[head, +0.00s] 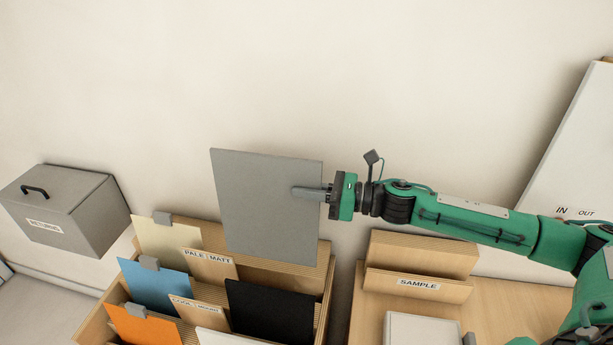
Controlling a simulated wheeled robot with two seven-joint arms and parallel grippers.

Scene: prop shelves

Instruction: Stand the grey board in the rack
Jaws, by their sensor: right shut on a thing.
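The grey board (262,207) is a flat, upright panel in the middle of the head view. My right gripper (310,193) is shut on its right edge, with one finger showing across the board's face. The board's lower edge overlaps the back of the wooden rack (325,285) in the picture. I cannot tell whether it sits in a slot or is held above it. The rack holds cream (168,240), blue (158,286), orange (142,325) and black (268,312) boards. My left gripper is not in view.
A grey lidded box (70,215) with a black handle stands at the left. A wooden stand marked SAMPLE (420,284) is right of the rack, with a white panel (420,330) before it. A large white board marked IN and OUT (580,160) leans at the far right.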

